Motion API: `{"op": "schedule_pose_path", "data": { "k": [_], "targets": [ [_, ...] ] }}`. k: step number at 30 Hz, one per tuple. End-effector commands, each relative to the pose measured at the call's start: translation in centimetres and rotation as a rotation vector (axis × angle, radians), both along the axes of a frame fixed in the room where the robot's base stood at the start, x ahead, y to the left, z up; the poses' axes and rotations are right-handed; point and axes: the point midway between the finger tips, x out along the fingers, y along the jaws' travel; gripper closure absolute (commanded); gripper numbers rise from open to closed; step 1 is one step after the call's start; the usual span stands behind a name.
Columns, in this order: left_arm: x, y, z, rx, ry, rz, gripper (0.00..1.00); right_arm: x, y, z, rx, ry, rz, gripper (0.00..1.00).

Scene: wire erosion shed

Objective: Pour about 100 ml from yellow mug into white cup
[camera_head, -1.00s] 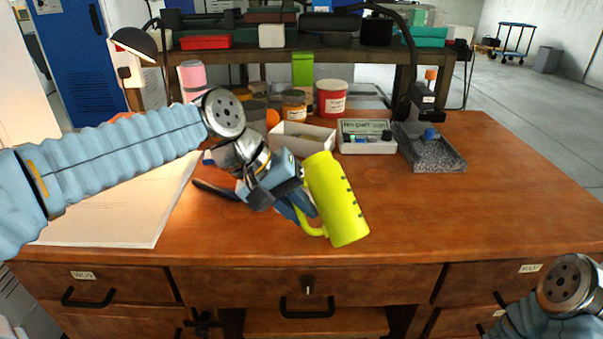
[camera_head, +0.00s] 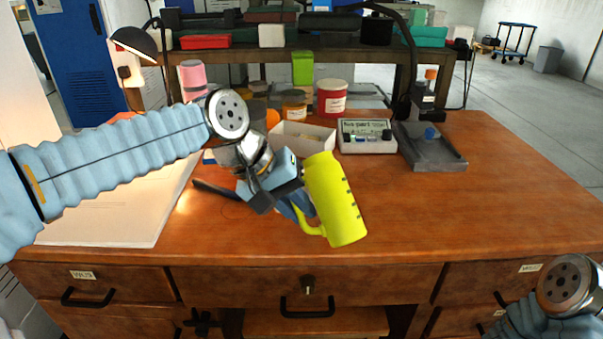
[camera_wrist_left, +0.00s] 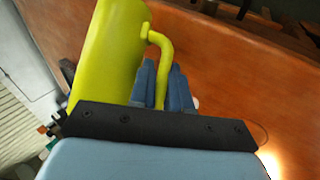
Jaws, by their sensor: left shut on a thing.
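The yellow mug (camera_head: 336,200) is in the middle of the head view, in front of the desk top, tilted with its upper end leaning left. Its handle is on the left side. My left gripper (camera_head: 301,204) is shut on the handle; in the left wrist view the fingers (camera_wrist_left: 164,88) close at the handle beside the yellow mug (camera_wrist_left: 108,55). The mug's inside and any liquid are hidden. I cannot make out the white cup for certain; a small white patch shows by the fingers in the left wrist view. My right gripper is out of view.
Behind the mug stand an open white box (camera_head: 303,138), a box of small parts (camera_head: 367,147), a grey tray (camera_head: 430,158) and several jars. Papers (camera_head: 110,205) lie at the left. The desk right of the mug is clear.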

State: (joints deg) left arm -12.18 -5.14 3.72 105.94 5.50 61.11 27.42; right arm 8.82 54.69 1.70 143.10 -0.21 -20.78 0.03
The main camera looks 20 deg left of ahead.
Motion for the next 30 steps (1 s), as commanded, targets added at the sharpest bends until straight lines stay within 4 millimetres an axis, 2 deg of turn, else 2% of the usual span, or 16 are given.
{"op": "schedule_pose_path", "data": {
  "k": [3,8,18,24,30],
  "targets": [
    [0.1,0.1,0.9,0.081,-0.070,0.004,1.00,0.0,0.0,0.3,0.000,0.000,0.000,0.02],
    [-0.2,-0.3,1.4,0.217,-0.182,0.020,1.00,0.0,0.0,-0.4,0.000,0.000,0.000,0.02],
    [-0.5,-0.9,2.1,0.474,-0.413,0.058,1.00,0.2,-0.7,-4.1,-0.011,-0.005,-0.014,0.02],
    [-0.6,-1.0,2.7,0.552,-0.489,0.071,1.00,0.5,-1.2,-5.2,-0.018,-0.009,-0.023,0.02],
    [-0.6,-1.0,3.1,0.574,-0.512,0.075,1.00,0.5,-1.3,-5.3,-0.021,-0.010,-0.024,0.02]
  ]
}}
